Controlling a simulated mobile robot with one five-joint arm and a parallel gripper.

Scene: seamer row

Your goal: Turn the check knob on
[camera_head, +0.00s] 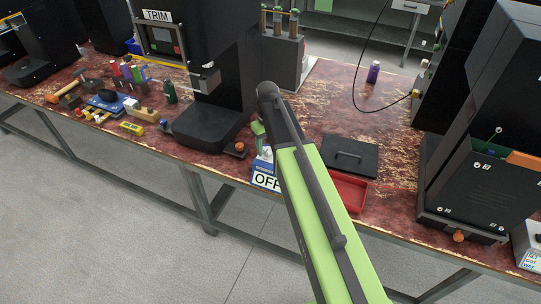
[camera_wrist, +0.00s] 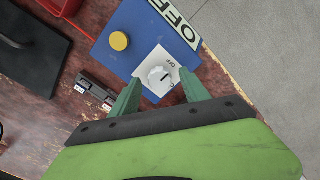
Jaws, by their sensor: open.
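The check knob (camera_wrist: 157,75) is a white round knob with a dark mark, on a white plate with small "OFF" lettering. The plate sits on a blue box (camera_wrist: 110,60) that also carries a yellow button (camera_wrist: 119,41) and a large OFF sign (camera_wrist: 177,18). In the head view the blue box, with its OFF sign (camera_head: 265,182), stands at the bench's front edge, partly hidden by my arm. My gripper (camera_wrist: 161,79) is open, its green fingers on either side of the knob in the wrist view. I cannot tell whether they touch it.
A red tray (camera_head: 349,194) and a black lid with a handle (camera_head: 350,155) lie right of the box. A black machine marked TRIM (camera_head: 158,15) stands to the left, with an orange knob (camera_head: 239,147) near its base. Another black machine (camera_head: 480,195) stands at right.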

